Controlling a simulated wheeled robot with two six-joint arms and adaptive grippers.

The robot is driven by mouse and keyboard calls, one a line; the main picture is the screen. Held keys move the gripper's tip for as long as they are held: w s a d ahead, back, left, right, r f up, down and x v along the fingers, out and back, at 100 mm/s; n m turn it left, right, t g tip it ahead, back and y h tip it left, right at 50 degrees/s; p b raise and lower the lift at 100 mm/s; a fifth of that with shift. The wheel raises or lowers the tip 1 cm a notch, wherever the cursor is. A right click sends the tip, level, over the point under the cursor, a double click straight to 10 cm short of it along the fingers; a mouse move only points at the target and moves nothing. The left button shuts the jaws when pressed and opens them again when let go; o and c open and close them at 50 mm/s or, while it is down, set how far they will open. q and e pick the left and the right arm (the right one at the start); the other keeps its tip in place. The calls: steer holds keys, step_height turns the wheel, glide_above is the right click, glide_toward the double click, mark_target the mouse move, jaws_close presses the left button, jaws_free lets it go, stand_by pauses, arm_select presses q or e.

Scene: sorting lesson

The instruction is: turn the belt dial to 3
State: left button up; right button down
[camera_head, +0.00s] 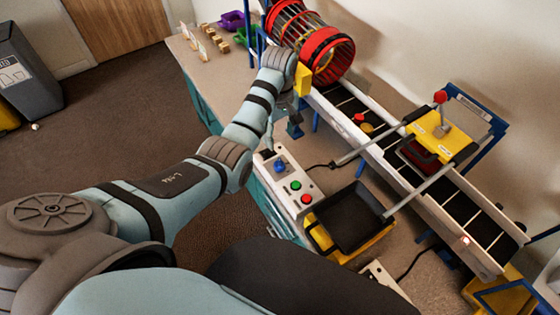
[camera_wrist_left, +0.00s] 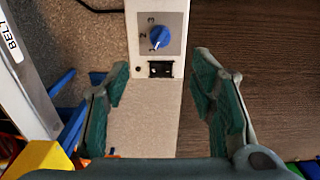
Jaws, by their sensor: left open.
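The blue belt dial (camera_head: 280,166) sits on a grey plate on the white control box (camera_head: 286,181). In the left wrist view, the dial (camera_wrist_left: 160,37) has the numbers 1, 2 and 3 printed along its left side. Its pale pointer mark seems to point down and left, near the 1. My left gripper (camera_wrist_left: 163,66) is open and empty, its green-padded fingers spread either side of the box, apart from the dial. In the head view its fingers are mostly hidden or too small to tell. My right gripper is out of view.
A green button (camera_head: 295,186) and a red button (camera_head: 306,199) sit beside the dial. A black switch (camera_wrist_left: 160,69) is near it. The conveyor (camera_head: 480,222) runs alongside, with a red wire drum (camera_head: 326,55). A black tray (camera_head: 350,217) stands close by.

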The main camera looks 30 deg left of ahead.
mark_target(279, 162)
arm_select(q)
step_height(279, 162, down, 14)
steer(key=b, duration=0.4)
steer(key=shift+r, duration=0.1)
steer(key=c, duration=1.2)
